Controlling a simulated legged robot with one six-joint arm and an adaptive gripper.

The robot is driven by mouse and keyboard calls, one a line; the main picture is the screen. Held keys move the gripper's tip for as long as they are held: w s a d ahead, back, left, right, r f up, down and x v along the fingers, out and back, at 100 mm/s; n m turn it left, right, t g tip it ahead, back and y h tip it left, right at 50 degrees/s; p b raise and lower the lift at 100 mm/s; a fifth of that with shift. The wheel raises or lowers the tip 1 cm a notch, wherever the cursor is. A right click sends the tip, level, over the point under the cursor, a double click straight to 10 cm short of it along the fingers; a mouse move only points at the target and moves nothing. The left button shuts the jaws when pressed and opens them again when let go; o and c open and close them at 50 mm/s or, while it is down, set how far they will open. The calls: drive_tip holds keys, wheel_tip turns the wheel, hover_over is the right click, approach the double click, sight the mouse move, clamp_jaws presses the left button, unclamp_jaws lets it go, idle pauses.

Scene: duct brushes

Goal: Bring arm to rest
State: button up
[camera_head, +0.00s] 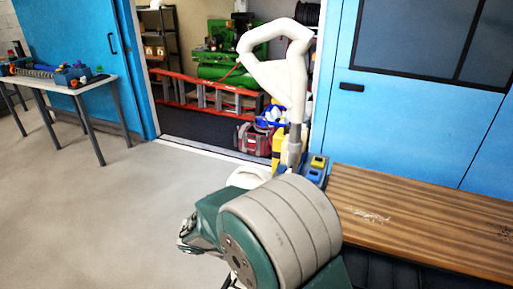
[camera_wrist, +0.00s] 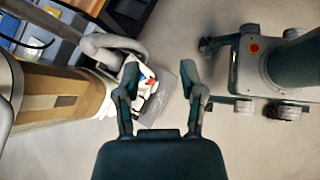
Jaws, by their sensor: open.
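In the wrist view my gripper (camera_wrist: 160,75) has its two dark fingers spread well apart, with nothing held between them. Beyond the fingers, lower down, is a grey bin or tray (camera_wrist: 158,108) with white, red and blue items; one finger partly covers it.
A wooden bench top (camera_head: 430,215) lies at the right, before blue panels (camera_head: 400,120). A table (camera_head: 62,86) with brushes and coloured parts stands at the left. Behind the doorway are red ladders (camera_head: 205,92), a bag (camera_head: 253,139) and green machinery (camera_head: 220,60). Left floor is clear.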

drive_tip(key=s+d+r+m+t+y, duration=0.3)
drive_tip(key=s+d+r+m+y, duration=0.6)
drive_tip(key=s+d+r+m, duration=0.5)
drive_tip(key=shift+s+d+r+m+y, duration=0.35)
drive_tip(key=shift+s+r+m, duration=1.3)
drive_tip(key=shift+r+m, duration=0.65)
drive_tip(key=shift+f, duration=0.25)
